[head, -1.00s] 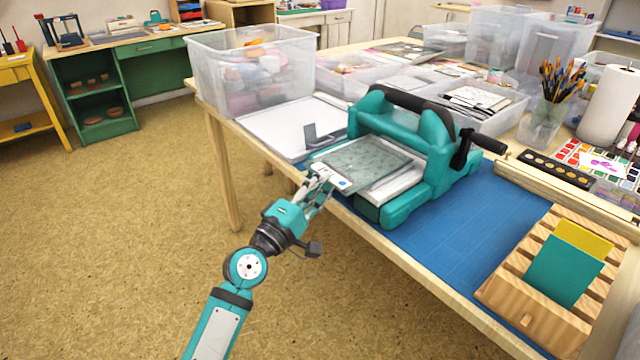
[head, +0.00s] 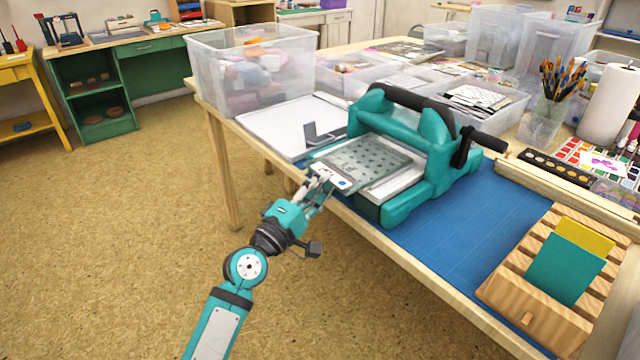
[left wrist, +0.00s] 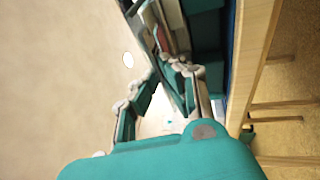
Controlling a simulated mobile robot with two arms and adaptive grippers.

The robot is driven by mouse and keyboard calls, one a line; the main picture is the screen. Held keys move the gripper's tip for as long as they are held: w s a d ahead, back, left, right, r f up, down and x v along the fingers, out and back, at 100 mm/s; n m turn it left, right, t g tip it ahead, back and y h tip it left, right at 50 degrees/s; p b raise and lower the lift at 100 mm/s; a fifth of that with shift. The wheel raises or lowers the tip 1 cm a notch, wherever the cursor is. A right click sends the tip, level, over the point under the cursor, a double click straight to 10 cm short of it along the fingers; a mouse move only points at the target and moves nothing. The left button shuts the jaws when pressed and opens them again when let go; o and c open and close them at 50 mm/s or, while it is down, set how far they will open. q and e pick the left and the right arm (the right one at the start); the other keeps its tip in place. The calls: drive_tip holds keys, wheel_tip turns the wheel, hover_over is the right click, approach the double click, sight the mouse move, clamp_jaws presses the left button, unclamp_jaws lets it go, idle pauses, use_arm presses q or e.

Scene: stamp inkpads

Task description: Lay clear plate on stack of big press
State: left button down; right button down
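The big press (head: 432,130) is teal with a dark handle and stands on the table. The clear plate (head: 362,160) is a see-through greenish sheet over the near-left end of its bed. A pattern of small dark marks shows through the plate. A white layer of the stack (head: 397,184) shows at the plate's right edge. I cannot tell whether plate and stack touch. My left gripper (head: 323,182) is shut on the plate's near-left edge, by a white label. In the left wrist view, the gripper's fingers (left wrist: 160,92) are close together. My right gripper is out of view.
A grey bracket (head: 318,134) stands on a white board (head: 285,125) just left of the plate. A clear bin (head: 252,75) is behind it. A wooden rack (head: 530,285) with coloured cards stands front right. The blue mat (head: 450,240) has free room.

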use_arm(q)
drive_tip(key=c, duration=1.4)
unclamp_jaws()
drive_tip(key=shift+a, duration=0.1)
